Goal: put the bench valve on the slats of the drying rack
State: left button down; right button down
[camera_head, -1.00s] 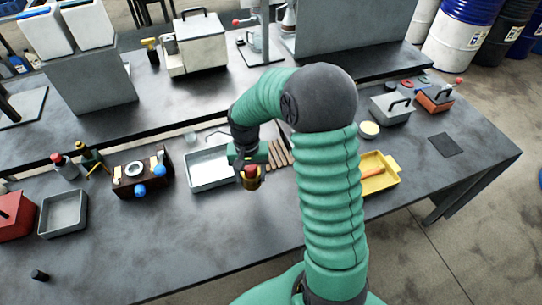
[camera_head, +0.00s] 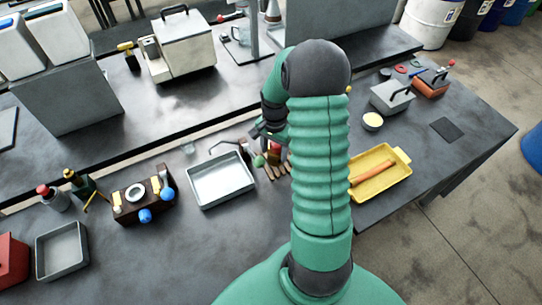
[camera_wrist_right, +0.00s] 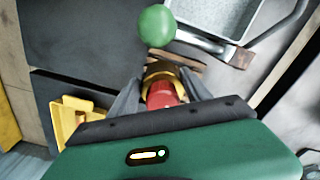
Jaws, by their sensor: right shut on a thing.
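My right gripper (camera_head: 272,139) is over the drying rack, right of the metal tray. It is shut on the bench valve, whose red part (camera_head: 275,148) shows between the fingers. In the right wrist view, the gripper (camera_wrist_right: 150,92) holds the valve's red part (camera_wrist_right: 160,95), with its brass body (camera_wrist_right: 160,70) beyond. A green ball (camera_wrist_right: 157,26) is past the brass; I cannot tell whether it belongs to the valve. The rack's brown slats (camera_head: 271,172) show just below the gripper, partly hidden by my arm. I cannot tell whether the valve touches them. My left gripper is out of view.
A metal tray (camera_head: 192,194) lies left of the rack, with a bent metal bar behind it. A yellow tray (camera_head: 403,172) with an orange bar lies right of my arm. A dark box with blue knobs (camera_head: 145,215) stands further left. The front middle bench is clear.

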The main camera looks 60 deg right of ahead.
aim_at(273, 160)
jog(key=shift+s+a+f, duration=0.1)
jog(key=shift+s+f, duration=0.1)
jog(key=shift+f, duration=1)
jog(key=f, duration=0.1)
jog(key=w+f, duration=0.1)
jog(key=shift+f, duration=0.4)
jog(key=shift+w+f, duration=0.1)
jog(key=shift+f, duration=0.05)
jog(key=shift+s, duration=0.2)
jog(key=c, duration=0.6)
grip_release()
jog(key=shift+s, duration=0.1)
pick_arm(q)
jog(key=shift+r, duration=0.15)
pick_arm(e)
jog(key=shift+o, duration=0.7)
notch_tip(273, 160, up, 12)
jog(key=shift+a+r+b, duration=0.1)
jog(key=shift+r+b, duration=0.05)
jog(key=shift+b, duration=0.25)
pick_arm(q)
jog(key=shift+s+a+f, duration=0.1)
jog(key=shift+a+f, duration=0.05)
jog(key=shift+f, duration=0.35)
